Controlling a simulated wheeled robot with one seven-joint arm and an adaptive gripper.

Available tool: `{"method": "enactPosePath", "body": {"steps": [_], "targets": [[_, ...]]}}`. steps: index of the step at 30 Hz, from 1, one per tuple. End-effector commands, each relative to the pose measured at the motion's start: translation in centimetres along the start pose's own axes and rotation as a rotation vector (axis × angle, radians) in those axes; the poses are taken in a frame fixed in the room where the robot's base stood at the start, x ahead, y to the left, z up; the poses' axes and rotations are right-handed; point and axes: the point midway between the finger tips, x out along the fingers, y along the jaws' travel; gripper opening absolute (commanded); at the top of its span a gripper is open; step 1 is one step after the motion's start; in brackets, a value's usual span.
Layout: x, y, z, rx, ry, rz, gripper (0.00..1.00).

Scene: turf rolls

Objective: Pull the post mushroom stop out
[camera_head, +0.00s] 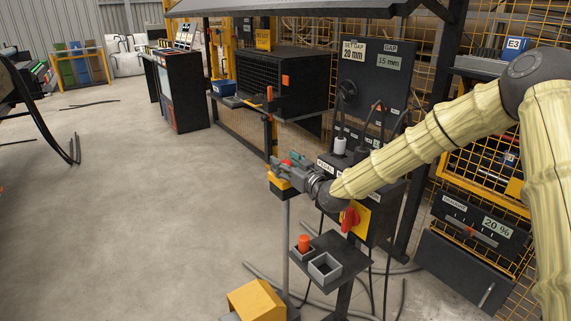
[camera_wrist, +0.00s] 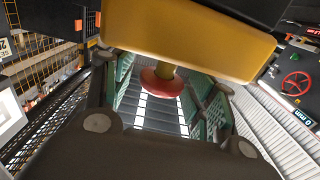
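The post mushroom stop is a red round head (camera_wrist: 162,83) on a short yellow stem, standing out from a yellow box (camera_wrist: 190,45) in the wrist view. In the head view the yellow box (camera_head: 279,184) tops a thin grey post, and a bit of red (camera_head: 287,162) shows by the fingers. My gripper (camera_head: 284,168) is at the box. In the wrist view its green-padded fingers (camera_wrist: 163,78) stand on both sides of the red head. They look open, with a small gap at the left; contact at the right is unclear.
A dark control cabinet with a red rotary switch (camera_head: 350,218) on yellow stands right of the post. Below it, a dark shelf holds a red-orange cylinder (camera_head: 304,242) and an open square box (camera_head: 325,268). Hoses lie on the floor.

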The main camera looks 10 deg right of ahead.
Motion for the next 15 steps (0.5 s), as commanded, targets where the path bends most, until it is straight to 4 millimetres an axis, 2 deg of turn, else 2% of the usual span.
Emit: {"method": "enactPosePath", "body": {"steps": [1,8,11,15], "targets": [[0.0,0.0,0.0,0.0,0.0,0.0,0.43],[0.0,0.0,0.0,0.0,0.0,0.0,0.01],[0.0,0.0,-0.1,0.0,0.0,0.0,0.0],[0.0,-0.1,-1.3,-0.002,0.002,-0.001,0.0]]}}
